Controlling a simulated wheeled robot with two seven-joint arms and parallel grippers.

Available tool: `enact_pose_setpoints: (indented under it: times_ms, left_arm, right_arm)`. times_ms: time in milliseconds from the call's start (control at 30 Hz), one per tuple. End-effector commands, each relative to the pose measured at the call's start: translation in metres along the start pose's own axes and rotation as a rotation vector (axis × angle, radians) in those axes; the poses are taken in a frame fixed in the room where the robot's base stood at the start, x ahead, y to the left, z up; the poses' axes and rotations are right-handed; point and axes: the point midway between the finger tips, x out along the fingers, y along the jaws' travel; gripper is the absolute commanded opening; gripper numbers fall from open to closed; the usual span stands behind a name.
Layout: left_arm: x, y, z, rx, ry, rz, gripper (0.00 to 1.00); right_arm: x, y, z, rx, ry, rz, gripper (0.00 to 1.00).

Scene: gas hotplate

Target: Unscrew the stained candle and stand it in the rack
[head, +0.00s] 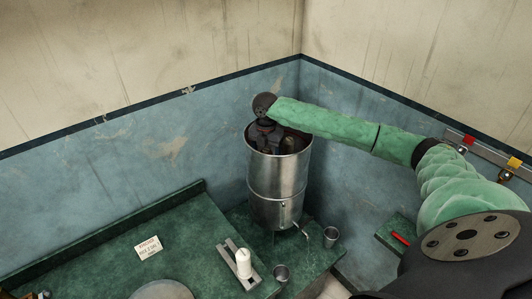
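A tall steel tank (277,183) with an open top stands in the corner on the green counter. My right gripper (266,146) points down into its mouth, and its fingertips are hidden or too dark to read. A brownish upright shape (290,146) shows inside the tank beside the gripper. It may be the stained candle, but I cannot tell, nor whether the gripper touches it. A clean white candle (244,263) stands upright in a grey rack (231,252) on the counter in front of the tank. My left gripper is out of view.
Metal cups stand in front of the tank (281,273) and right of it (331,237), near its tap (302,230). A sign card (148,247) and a round lid-like disc (162,291) lie at left. A red-handled item (400,239) lies on the right-hand ledge. Walls close the corner.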

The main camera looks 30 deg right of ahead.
Motion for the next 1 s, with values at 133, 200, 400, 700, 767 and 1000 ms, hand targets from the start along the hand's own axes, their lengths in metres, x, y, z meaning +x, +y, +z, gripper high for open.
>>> enact_pose_setpoints:
  times_ms: [133,200,400,700,767,1000]
  left_arm:
    - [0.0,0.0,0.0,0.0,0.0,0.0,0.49]
    - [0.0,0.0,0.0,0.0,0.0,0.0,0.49]
    - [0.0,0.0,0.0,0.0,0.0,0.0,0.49]
    - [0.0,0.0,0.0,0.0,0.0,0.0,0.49]
    - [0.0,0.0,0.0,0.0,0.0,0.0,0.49]
    - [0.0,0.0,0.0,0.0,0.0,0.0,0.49]
  right_arm:
    - [0.0007,-0.0001,-0.0004,0.149,0.001,0.0,0.68]
    - [0.0003,0.0,-0.0002,0.222,0.001,0.0,0.68]
    - [0.0003,-0.0001,-0.0002,0.371,0.0,-0.001,0.68]
    - [0.0007,0.0002,-0.0006,0.546,0.001,0.0,0.68]
    - [0.0007,0.0002,-0.0006,0.609,0.001,0.0,0.68]
    - [0.0002,-0.0001,-0.0002,0.814,0.001,-0.001,0.68]
